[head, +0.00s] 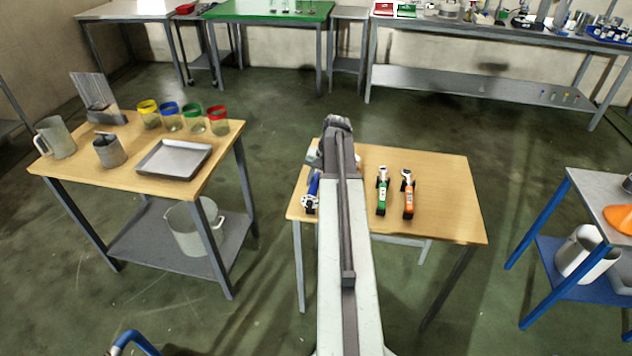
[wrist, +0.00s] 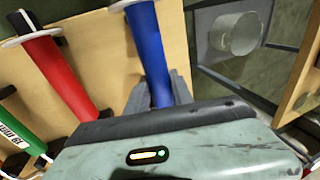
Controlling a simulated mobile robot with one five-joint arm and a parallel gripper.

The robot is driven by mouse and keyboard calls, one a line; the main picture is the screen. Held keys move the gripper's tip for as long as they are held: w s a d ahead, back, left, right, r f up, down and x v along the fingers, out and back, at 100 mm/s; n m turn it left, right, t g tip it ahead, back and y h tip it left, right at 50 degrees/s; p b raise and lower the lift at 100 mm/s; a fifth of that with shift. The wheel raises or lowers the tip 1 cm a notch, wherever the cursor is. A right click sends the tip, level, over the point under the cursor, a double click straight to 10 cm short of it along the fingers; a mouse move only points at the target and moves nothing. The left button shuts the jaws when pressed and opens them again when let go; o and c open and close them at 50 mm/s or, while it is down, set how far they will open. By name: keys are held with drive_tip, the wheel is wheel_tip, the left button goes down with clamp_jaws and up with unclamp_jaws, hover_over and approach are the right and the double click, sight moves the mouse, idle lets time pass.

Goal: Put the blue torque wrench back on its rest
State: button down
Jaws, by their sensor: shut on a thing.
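The blue torque wrench (head: 313,188) is at the left edge of the middle wooden table (head: 447,206), just left of my arm in the head view. In the wrist view its blue handle (wrist: 149,45) runs between the two grey fingers of my gripper (wrist: 158,92), which is shut on it. A white collar shows at the handle's upper end. My arm hides most of my gripper in the head view. I cannot make out the wrench's rest, nor tell whether the wrench touches the table.
A red-handled tool (wrist: 62,75) and a green one (wrist: 22,130) lie left of the blue handle in the wrist view. Green (head: 382,194) and orange (head: 408,200) wrenches are right of my arm. A left table (head: 75,176) holds jars and a tray. Floor between tables is clear.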

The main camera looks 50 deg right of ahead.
drive_tip(key=shift+f, duration=0.1)
drive_tip(key=shift+f+b, duration=0.35)
drive_tip(key=shift+b, duration=0.1)
drive_tip(key=shift+f+b, duration=1)
drive_tip(key=shift+b, duration=0.05)
drive_tip(key=c, duration=1)
unclamp_jaws()
drive_tip(key=shift+c, duration=0.2)
drive_tip(key=p+v, duration=0.8)
drive_tip(key=shift+r, duration=0.1)
